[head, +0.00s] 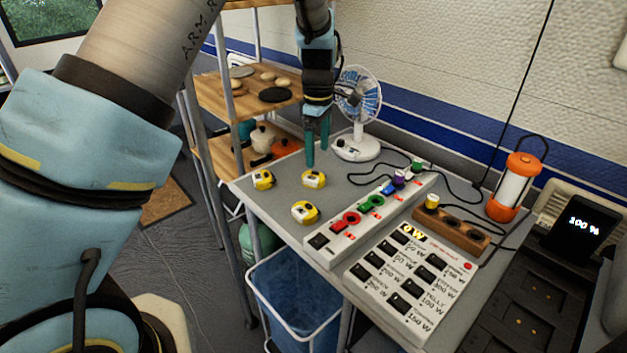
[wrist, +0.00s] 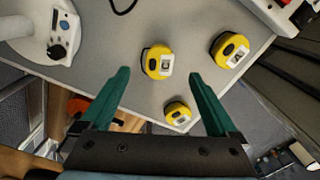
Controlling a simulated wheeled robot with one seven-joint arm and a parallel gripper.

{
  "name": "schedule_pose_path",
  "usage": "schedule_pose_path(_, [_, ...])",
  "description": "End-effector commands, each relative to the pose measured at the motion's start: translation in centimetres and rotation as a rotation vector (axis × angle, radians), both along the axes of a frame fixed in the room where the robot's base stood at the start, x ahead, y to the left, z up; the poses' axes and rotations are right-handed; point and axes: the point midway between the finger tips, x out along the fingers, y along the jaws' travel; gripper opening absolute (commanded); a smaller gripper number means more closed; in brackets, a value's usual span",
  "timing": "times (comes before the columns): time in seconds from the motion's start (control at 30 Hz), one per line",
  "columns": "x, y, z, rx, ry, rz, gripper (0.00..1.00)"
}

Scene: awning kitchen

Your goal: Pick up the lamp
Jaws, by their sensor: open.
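The lamp (head: 515,187) is an orange lantern with a white cylinder body and a dark loop handle. It stands upright at the back right of the grey table in the head view; the wrist view does not show it. My gripper (head: 316,150) points down over the table's left back part, beside the white fan and well to the left of the lamp. In the wrist view, its two green fingers (wrist: 163,88) are spread apart with nothing held between them.
A white fan (head: 356,110) stands by my gripper. Several yellow tape measures (head: 305,212) lie on the table (head: 268,205). A power strip (head: 345,222), a switch panel (head: 408,283), a wooden block (head: 452,229) and black cables lie between gripper and lamp. A display (head: 580,224) stands right of the lamp.

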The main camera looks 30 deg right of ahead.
Motion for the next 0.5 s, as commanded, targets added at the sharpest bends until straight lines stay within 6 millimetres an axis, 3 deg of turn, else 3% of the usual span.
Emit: schedule_pose_path(0.5, [0.9, 0.8, -5.5, 0.002, 0.003, 0.001, 0.95])
